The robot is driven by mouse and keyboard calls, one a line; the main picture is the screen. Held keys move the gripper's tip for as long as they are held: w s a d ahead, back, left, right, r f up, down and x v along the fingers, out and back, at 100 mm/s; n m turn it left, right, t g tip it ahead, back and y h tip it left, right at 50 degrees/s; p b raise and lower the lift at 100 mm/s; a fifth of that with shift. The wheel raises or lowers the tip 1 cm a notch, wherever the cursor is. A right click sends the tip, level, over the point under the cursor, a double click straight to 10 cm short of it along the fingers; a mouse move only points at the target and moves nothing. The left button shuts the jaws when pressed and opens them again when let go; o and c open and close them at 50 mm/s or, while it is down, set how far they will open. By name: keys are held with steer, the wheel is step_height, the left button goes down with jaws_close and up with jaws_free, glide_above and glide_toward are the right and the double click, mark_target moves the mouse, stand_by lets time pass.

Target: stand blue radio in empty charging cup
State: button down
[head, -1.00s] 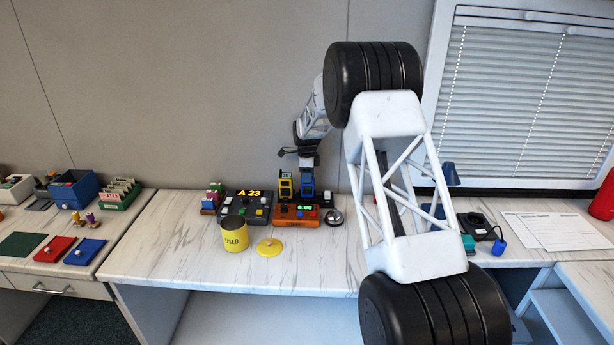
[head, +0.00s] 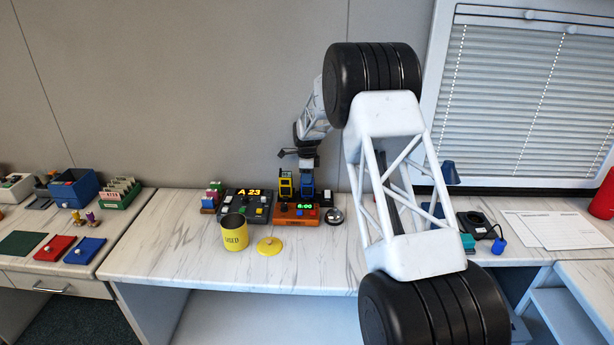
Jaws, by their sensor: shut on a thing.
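The blue radio (head: 307,186) is upright at the back of the desk, beneath my gripper (head: 307,172). My gripper is shut on its upper end. The yellow radio (head: 286,187) stands just to its left, a small gap apart. Both are directly behind the orange console with a green display (head: 297,216). The empty charging cup cannot be made out. The lower end of the blue radio is hidden behind the console, so I cannot tell whether it is inside a cup.
A grey console with an amber display (head: 246,203) stands to the left. A yellow can (head: 234,233) and a yellow lid (head: 270,246) are in front. A silver round object (head: 334,216) is right of the orange console. The front middle desk is clear.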

steer(key=shift+f, duration=0.1)
steer(key=c, duration=1.1)
jaws_free()
steer(key=shift+r, duration=5.45)
steer(key=shift+r, duration=0.1)
